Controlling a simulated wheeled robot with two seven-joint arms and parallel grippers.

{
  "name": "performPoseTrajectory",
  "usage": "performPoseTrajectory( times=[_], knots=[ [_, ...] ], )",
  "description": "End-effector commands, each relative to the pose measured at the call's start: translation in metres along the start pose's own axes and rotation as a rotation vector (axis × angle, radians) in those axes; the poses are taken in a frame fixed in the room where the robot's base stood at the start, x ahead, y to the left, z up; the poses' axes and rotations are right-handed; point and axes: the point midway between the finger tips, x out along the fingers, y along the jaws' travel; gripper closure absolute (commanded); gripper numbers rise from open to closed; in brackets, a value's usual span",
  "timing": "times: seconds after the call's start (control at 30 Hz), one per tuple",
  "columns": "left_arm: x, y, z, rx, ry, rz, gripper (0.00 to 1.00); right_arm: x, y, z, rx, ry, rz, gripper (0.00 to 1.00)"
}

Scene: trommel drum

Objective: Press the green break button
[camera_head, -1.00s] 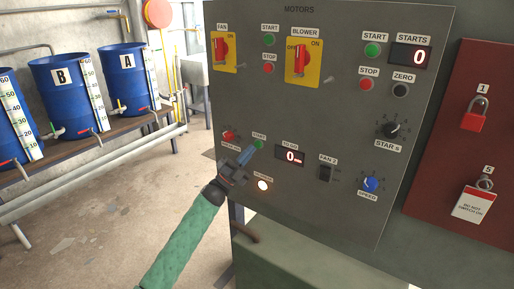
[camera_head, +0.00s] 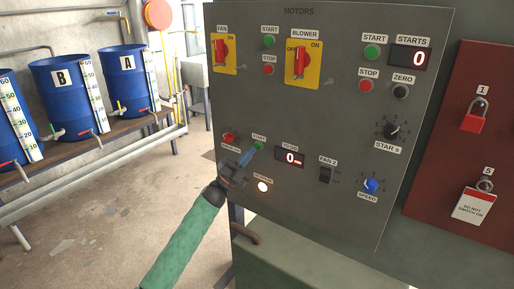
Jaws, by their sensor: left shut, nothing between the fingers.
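A small green button (camera_head: 259,145) sits on the lower left of the grey motor panel (camera_head: 330,120), under a small label that seems to read START. My left gripper (camera_head: 251,152) comes up from below left with its blue fingers together and empty. Its fingertips are at the lower left edge of the green button; I cannot tell whether they touch it. The button's top still shows. A red button (camera_head: 229,136) is just left of it. Two other green START buttons, one at the upper left (camera_head: 268,41) and one at the upper right (camera_head: 372,53), are on the panel. My right gripper is out of view.
Right of the fingers are a display (camera_head: 290,157) reading 0 and a lit white button (camera_head: 263,186). A black switch (camera_head: 326,174) and blue knob (camera_head: 371,185) are farther right. Blue barrels (camera_head: 80,95) stand at the left. The floor between is open.

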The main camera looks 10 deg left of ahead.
Motion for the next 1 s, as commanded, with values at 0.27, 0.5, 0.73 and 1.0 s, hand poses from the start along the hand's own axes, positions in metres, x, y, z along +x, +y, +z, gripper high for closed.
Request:
performPoseTrajectory(
  times=[0.27,0.5,0.73,1.0],
  knots=[
    [-0.0001,0.0,0.0,0.0,0.0,0.0,1.0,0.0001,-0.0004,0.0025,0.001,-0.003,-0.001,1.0],
    [0.0,0.0,0.0,0.0,0.0,0.0,1.0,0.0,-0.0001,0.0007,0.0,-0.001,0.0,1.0],
    [0.0,0.0,0.0,0.0,0.0,0.0,1.0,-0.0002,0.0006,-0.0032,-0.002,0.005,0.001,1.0],
    [0.0001,0.0002,0.0001,0.0,0.0,0.0,1.0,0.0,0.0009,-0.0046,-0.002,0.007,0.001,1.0]
  ],
)
